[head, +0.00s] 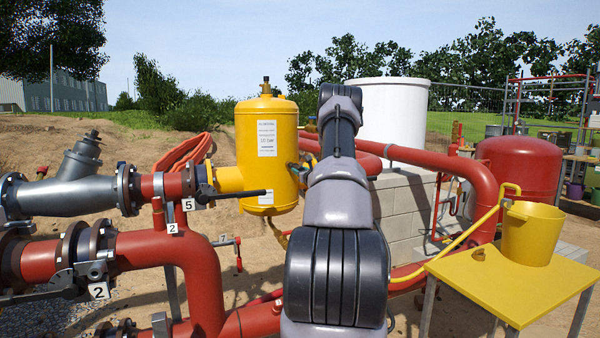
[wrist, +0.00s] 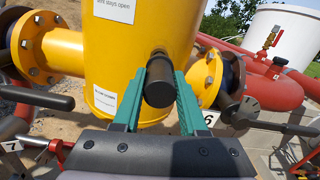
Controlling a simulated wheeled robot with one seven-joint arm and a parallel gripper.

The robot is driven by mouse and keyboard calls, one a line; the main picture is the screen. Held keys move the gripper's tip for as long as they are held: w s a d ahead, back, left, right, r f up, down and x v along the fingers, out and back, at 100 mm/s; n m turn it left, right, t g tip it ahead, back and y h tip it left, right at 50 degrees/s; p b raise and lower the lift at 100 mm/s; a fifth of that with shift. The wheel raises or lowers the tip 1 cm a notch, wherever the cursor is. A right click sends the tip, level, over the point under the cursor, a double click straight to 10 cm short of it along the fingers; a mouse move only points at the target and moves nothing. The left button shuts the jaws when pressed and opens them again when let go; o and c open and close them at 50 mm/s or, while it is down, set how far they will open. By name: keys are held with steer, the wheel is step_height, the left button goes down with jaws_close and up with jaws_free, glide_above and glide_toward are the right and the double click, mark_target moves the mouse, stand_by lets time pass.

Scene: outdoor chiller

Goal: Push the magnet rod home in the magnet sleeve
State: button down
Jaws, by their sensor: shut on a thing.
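The magnet rod (wrist: 159,92) shows in the wrist view as a short black cylinder, end towards me, against the front of the yellow vessel (wrist: 137,50). My gripper (wrist: 167,72) has its two green fingers shut on the rod, one on each side. The magnet sleeve cannot be made out clearly behind the rod and fingers, so I cannot tell how deep the rod sits. In the head view the yellow vessel (head: 268,195) stands left of my arm, which hides the gripper and rod.
Yellow flanged stubs (wrist: 62,50) leave the vessel. Black valve levers stick out at left (wrist: 35,97) and right (wrist: 280,127). Red pipes (head: 150,250) fill the lower left. A yellow table (head: 500,290) with a yellow bucket (head: 531,233) stands at right.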

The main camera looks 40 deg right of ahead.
steer(key=shift+x, duration=2.5)
steer(key=shift+w, duration=0.2)
jaws_free()
steer(key=shift+f, duration=0.15)
steer(key=shift+s, duration=0.1)
steer(key=shift+v, duration=3.4)
steer(key=v, duration=1.1)
